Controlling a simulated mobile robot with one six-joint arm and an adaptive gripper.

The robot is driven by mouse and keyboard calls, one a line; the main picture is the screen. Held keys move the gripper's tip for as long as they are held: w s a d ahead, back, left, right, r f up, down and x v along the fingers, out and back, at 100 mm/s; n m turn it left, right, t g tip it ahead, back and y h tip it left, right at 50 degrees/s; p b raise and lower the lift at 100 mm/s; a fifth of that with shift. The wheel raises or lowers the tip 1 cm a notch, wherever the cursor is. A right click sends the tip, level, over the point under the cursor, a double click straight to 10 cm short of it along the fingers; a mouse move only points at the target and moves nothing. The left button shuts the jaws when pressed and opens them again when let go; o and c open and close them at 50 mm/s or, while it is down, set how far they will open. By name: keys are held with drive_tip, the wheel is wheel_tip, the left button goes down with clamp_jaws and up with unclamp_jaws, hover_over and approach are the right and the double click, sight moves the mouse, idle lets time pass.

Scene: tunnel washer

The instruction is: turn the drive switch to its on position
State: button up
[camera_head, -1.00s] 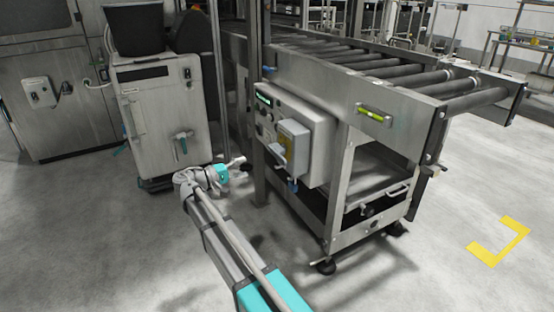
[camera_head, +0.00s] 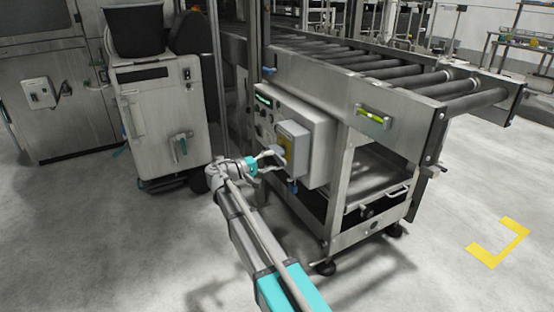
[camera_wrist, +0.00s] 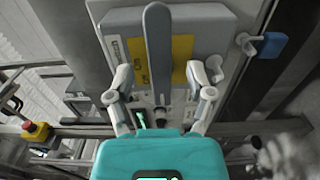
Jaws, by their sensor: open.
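The drive switch shows in the wrist view as a long grey handle (camera_wrist: 158,50) over a yellow plate (camera_wrist: 180,52) on a grey box (camera_wrist: 210,30). In the head view the box with its yellow plate (camera_head: 289,133) sits on the front of the control cabinet (camera_head: 318,125) under the roller conveyor. My gripper (camera_wrist: 162,85) is open, with one finger on each side of the handle's lower end. I cannot tell whether either finger touches it. In the head view my gripper (camera_head: 274,160) is right at the box, its fingertips partly merging with it.
A blue padlock-like part (camera_wrist: 271,45) sticks out right of the box. A red and yellow emergency stop button (camera_wrist: 36,130) shows at the left of the wrist view. A steel cabinet (camera_head: 160,125) stands to the left; the floor in front is clear.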

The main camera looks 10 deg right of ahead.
sight(277, 158)
drive_tip(key=shift+x, duration=1.8)
